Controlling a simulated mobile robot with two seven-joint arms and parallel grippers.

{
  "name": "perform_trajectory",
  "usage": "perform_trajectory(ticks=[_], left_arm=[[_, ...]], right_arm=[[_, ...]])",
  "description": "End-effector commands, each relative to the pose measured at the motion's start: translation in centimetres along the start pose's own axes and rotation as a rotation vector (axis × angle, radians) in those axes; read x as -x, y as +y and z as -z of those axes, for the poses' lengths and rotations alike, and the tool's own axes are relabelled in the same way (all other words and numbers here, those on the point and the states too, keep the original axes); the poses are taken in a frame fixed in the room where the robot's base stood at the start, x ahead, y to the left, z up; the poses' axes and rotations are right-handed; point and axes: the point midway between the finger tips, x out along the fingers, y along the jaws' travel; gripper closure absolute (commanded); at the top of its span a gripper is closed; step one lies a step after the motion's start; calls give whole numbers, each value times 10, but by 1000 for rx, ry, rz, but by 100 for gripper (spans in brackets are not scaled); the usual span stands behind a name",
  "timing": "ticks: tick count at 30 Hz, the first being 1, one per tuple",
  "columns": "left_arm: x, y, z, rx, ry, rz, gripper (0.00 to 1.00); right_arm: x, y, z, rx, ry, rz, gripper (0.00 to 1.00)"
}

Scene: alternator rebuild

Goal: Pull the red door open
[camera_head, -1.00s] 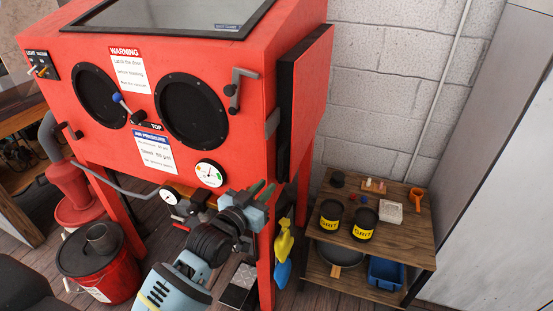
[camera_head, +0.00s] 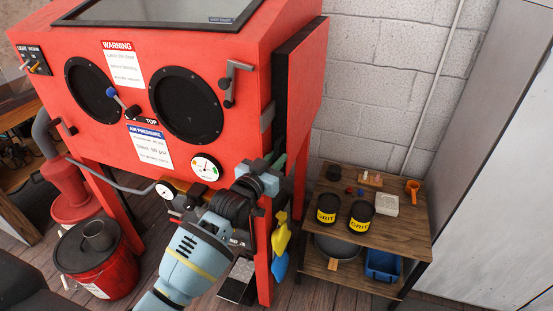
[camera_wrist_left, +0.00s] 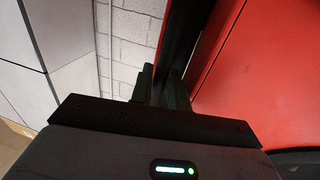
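The red door (camera_head: 307,82) is the thick panel on the right side of the red cabinet (camera_head: 140,60). It stands slightly ajar, with a dark gap along its front edge. My left gripper (camera_head: 274,163) is at the lower front corner of the door. In the left wrist view the fingers of my left gripper (camera_wrist_left: 162,88) are apart, with the door's dark lower edge just beyond and between them. I cannot tell whether they touch it. A latch handle (camera_head: 233,82) sits on the cabinet front beside the door. My right gripper is out of view.
A wooden shelf (camera_head: 398,232) with grit cans (camera_head: 361,215) and a blue bin (camera_head: 382,264) stands right of the cabinet. Yellow and blue spray bottles (camera_head: 280,240) hang below the door. A red bucket (camera_head: 95,265) stands at left. A grey wall panel is at far right.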

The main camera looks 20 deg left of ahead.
Motion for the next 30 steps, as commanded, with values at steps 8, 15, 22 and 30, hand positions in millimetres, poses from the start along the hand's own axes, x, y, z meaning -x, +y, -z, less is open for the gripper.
perform_trajectory(ticks=[8,15,22,30], left_arm=[[-4,0,0,0,0,-1,83],[-4,0,0,0,0,0,100],[-4,0,0,0,0,0,100],[-5,3,0,1,0,0,100]], right_arm=[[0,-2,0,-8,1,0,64],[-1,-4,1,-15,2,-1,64],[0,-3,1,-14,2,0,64],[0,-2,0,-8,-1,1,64]])
